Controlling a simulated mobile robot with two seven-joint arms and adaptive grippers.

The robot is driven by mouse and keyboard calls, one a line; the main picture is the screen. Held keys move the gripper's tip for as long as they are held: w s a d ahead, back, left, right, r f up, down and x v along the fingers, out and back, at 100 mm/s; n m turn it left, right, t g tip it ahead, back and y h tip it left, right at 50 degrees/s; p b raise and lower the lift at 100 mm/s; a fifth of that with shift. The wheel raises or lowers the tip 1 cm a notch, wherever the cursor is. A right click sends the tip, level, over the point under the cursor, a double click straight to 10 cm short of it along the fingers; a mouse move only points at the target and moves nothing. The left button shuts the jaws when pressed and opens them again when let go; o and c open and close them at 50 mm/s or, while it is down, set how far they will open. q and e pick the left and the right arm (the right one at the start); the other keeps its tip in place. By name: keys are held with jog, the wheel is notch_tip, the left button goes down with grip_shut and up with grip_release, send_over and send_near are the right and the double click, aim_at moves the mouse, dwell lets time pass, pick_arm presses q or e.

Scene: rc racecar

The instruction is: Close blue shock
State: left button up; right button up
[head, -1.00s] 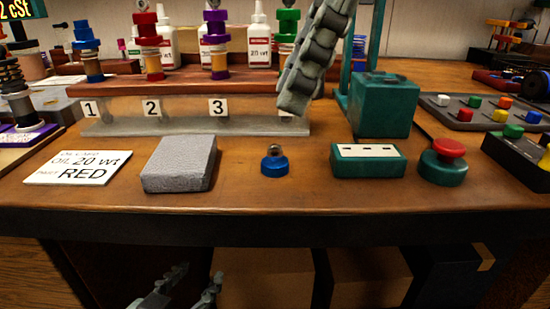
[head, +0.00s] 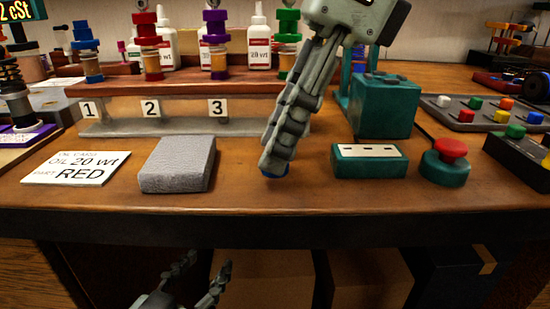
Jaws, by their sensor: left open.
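The small blue cap (head: 274,172) sits on the wooden table near the front edge, mostly hidden by my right gripper (head: 276,160). That gripper comes down from the upper right, its fingertips at the cap. Its fingers overlap in this view, so I cannot tell whether they grip it. The blue shock (head: 87,50) stands upright at the left of the rack, above label 1. My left gripper (head: 207,266) is low in front of the table, its fingers apart and empty.
Red (head: 150,45), purple (head: 215,45) and green (head: 287,42) shocks stand on the rack (head: 180,88). A grey block (head: 178,164), a card (head: 77,167), a teal box (head: 368,160) and a red button (head: 451,150) lie around the cap.

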jog(key=shift+c, duration=0.5)
grip_shut()
jog(key=shift+r, duration=0.45)
jog(key=r, duration=0.2)
jog(key=a+r, duration=0.1)
jog(key=shift+s+r+p, duration=0.25)
jog(key=shift+r+p, duration=0.05)
jog(key=shift+r, duration=0.1)
pick_arm(q)
jog(key=s+a+f+g+y, duration=0.2)
jog(key=a+f+g, duration=0.1)
jog(key=a+f, duration=0.1)
jog(key=shift+f+p, duration=0.35)
jog(key=shift+f, duration=0.45)
pick_arm(e)
jog(key=s+a+r, duration=0.5)
jog(key=a+r, duration=0.1)
jog(key=a, duration=0.3)
jog(key=shift+s+r, duration=0.15)
jog(key=shift+s, duration=0.1)
